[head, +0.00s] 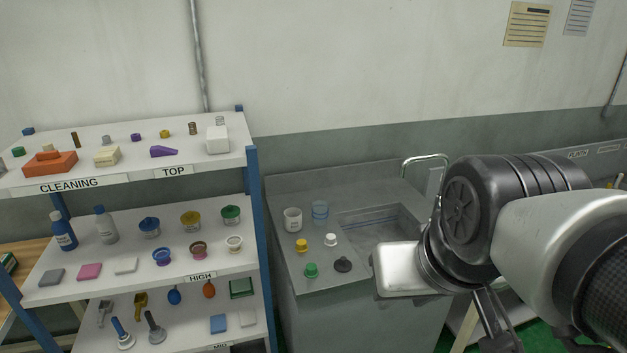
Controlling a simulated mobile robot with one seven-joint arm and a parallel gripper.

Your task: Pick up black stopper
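The black stopper (343,264) is a small dark round piece with a raised knob. It stands on the grey sink counter (310,285), near the front edge and left of the basin. Nothing touches it. My arm comes in from the right, and its end is to the right of the stopper and nearer the camera. Part of my gripper (490,322) shows at the lower right, below the arm's wrist. Its fingertips are hidden or out of the frame, so its opening cannot be told.
Green (311,270), yellow (301,245) and white (330,240) stoppers stand near it. The basin (375,225) and tap (425,158) are to the right. A loaded shelf rack (255,190) stands left.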

